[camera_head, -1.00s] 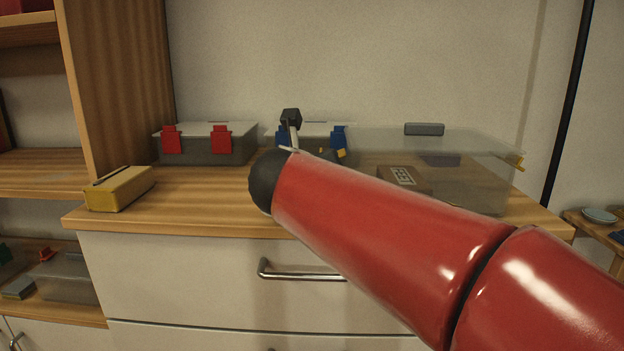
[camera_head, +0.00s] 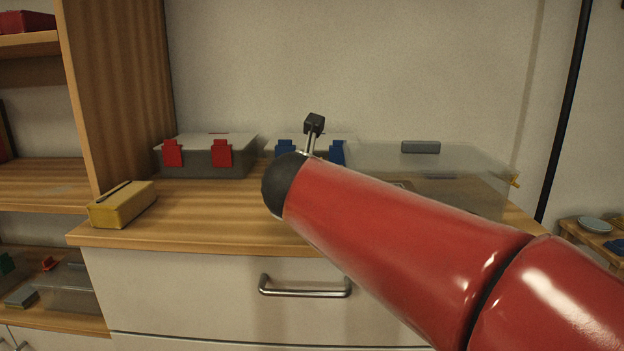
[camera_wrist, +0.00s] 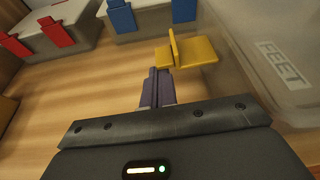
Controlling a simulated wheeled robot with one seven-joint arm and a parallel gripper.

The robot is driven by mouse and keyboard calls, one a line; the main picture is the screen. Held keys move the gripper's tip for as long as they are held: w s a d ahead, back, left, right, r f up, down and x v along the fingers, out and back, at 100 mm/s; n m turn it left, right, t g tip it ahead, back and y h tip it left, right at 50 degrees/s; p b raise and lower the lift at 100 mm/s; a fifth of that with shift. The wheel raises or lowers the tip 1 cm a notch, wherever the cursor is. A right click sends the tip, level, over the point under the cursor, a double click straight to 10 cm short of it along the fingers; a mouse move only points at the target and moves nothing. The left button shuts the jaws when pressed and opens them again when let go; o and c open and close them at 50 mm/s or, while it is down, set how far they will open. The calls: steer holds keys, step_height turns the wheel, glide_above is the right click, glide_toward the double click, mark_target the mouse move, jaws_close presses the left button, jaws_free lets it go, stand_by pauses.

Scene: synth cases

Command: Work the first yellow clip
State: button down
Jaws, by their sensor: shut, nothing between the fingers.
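The yellow clip (camera_wrist: 197,51) shows in the wrist view, at the side of a clear case (camera_wrist: 236,42) labelled FEET. It has a broad flat part and a narrow raised tab. My gripper (camera_wrist: 159,72) is shut and empty, its fingertips just below the clip's left end; I cannot tell whether they touch it. In the head view the clear case (camera_head: 470,185) stands at the right of the counter, and my red arm hides its near left part, this clip and my fingers.
A case with blue clips (camera_head: 337,152) stands left of the clear case, and one with red clips (camera_head: 221,153) farther left. A yellow box (camera_head: 122,206) lies at the counter's left front. The wooden counter (camera_head: 200,215) is bare in front of the red-clipped case.

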steer(key=shift+r+m+y+p, duration=0.4)
steer(key=shift+r+m+p, duration=0.2)
steer(key=shift+r+m, duration=0.15)
steer(key=shift+r+p, duration=0.25)
steer(key=shift+p, duration=0.1)
steer(key=shift+r+p, duration=0.65)
steer(key=shift+p, duration=0.55)
steer(key=shift+d+r, duration=0.1)
steer(key=shift+r, duration=0.05)
steer(key=shift+r+p, duration=0.1)
steer(key=shift+p, duration=0.3)
steer(key=shift+r+p, duration=0.65)
steer(key=shift+r, duration=0.05)
